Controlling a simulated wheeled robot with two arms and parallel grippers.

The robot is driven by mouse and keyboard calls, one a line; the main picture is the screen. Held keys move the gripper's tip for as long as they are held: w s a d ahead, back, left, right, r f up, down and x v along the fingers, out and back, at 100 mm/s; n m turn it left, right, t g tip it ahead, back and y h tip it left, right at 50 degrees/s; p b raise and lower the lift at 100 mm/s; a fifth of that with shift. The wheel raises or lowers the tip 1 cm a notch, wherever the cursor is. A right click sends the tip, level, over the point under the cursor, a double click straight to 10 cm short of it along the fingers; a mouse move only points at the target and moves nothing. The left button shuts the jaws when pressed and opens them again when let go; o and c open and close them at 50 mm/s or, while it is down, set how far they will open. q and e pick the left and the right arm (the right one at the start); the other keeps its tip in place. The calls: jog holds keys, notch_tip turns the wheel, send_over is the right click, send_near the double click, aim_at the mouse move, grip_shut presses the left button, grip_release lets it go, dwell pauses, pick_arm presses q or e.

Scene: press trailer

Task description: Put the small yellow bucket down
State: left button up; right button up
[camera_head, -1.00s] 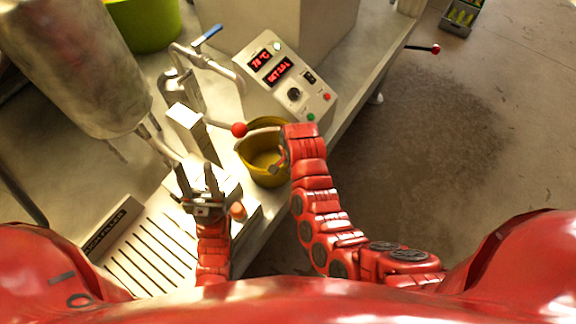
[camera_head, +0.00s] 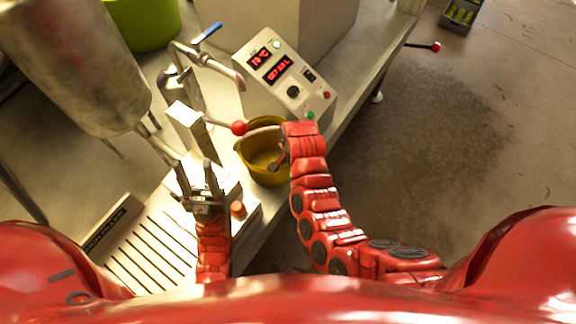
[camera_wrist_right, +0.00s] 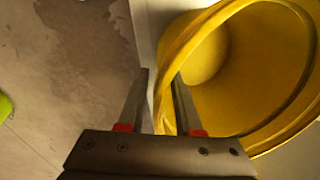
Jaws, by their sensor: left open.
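The small yellow bucket (camera_head: 257,170) is beside the control panel, near the counter's right edge, in the head view. My right gripper (camera_head: 281,156) is at its right side. In the right wrist view, the bucket (camera_wrist_right: 245,85) fills the right half, and the fingers of my right gripper (camera_wrist_right: 161,75) are on either side of its yellow handle or rim and look closed on it. I cannot tell whether the bucket's base touches the counter. My left gripper (camera_head: 195,172) is open and empty, left of the bucket, above the press area.
The control panel (camera_head: 286,80) with red readouts is just behind the bucket. A red-knobbed lever (camera_head: 238,128) is at the bucket's left. A slotted drip tray (camera_head: 145,240) is at the lower left. A large green tub (camera_head: 145,22) is at the back. Open floor (camera_head: 470,140) lies to the right.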

jog(key=r+b, duration=0.1)
jog(key=r, duration=0.1)
jog(key=r+b, duration=0.1)
jog(key=r, duration=0.2)
jog(key=shift+s+d, duration=0.15)
jog(key=shift+s, duration=0.05)
notch_tip(320, 180, up, 6)
jog(key=p, duration=0.3)
jog(key=shift+s+d+r+p, duration=0.2)
jog(key=shift+s+d+p, duration=0.15)
jog(key=shift+p, duration=0.05)
